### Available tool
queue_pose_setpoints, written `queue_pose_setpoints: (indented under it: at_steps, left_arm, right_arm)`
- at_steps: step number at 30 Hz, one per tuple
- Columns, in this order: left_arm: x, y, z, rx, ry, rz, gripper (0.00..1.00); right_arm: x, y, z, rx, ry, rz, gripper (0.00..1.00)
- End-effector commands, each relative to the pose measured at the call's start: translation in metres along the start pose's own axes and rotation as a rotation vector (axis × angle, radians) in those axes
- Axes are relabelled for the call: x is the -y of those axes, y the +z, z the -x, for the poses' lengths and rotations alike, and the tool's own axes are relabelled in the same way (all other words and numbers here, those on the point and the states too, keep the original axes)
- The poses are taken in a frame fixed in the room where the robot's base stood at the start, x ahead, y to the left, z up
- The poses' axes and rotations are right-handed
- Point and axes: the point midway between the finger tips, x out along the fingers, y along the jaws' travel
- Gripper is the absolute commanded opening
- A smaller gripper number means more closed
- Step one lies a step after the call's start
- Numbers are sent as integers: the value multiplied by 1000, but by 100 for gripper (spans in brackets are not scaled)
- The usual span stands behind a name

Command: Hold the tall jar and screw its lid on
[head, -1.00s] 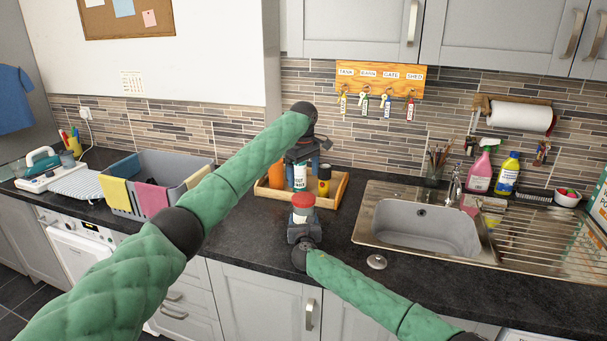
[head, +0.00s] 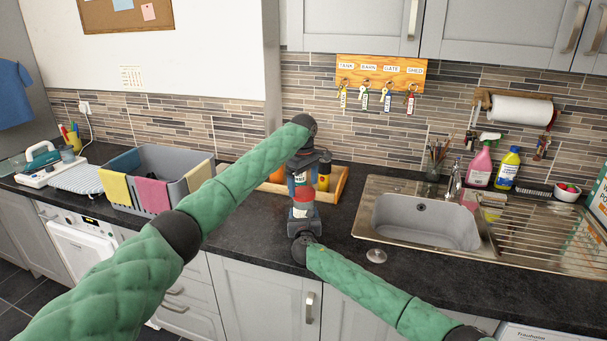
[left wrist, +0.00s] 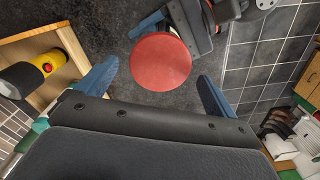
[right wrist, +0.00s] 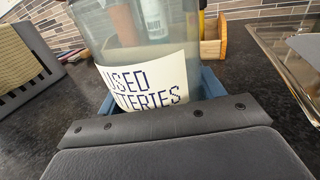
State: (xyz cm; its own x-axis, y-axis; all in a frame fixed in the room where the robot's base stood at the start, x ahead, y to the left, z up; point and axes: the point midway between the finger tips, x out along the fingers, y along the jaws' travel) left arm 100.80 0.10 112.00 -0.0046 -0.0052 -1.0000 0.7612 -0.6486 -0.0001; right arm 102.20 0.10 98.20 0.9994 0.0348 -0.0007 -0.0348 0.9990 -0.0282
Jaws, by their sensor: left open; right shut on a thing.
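The tall jar (right wrist: 150,80), clear with a white "USED BATTERIES" label, stands upright at the counter's front. My right gripper (head: 303,232) is shut on it, low down. The red lid (left wrist: 160,62) sits on top of the jar; in the head view it (head: 304,193) is partly hidden by my left gripper. Whether its thread is engaged cannot be seen. My left gripper (left wrist: 156,87) is open above the lid, one blue finger on each side and apart from it. The jar's top is out of the right wrist view.
A wooden tray (head: 342,184) with bottles, one black and yellow (head: 324,180), stands just behind the jar. The sink (head: 425,220) is to the right, and a small metal disc (head: 376,256) lies before it. A grey basket (head: 190,180) with cloths stands left.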

Motion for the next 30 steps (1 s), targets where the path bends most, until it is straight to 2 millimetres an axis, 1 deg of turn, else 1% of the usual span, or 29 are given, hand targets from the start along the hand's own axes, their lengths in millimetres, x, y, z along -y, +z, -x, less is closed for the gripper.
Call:
queue_pose_setpoints:
  at_steps: [1,3,6,10,17,18,20,24,25,30]
  left_arm:
    - [0,0,-6,-1,-1,0,93]
    - [0,0,-12,-1,-1,0,93]
    - [0,0,-18,0,0,-1,93]
    - [0,0,-22,0,1,-1,93]
    - [0,0,-23,0,1,-1,93]
    - [0,0,-23,0,1,-1,91]
    - [0,0,-23,0,1,-1,79]
    - [0,0,-23,0,1,-1,52]
    - [0,0,-23,0,1,-1,48]
    - [0,0,-23,0,1,-12,48]
  right_arm:
    - [0,-1,0,-1,0,1,3]
    - [0,-1,0,-1,0,1,3]
    - [0,-1,0,-1,0,1,3]
    - [0,-1,0,-1,0,1,3]
    - [0,-1,0,-1,0,1,3]
    - [0,-1,0,-1,0,1,3]
    - [0,-1,0,-1,0,1,3]
    - [0,-1,0,-1,0,1,3]
    - [0,-1,0,-1,0,1,3]
    - [0,-1,0,-1,0,1,3]
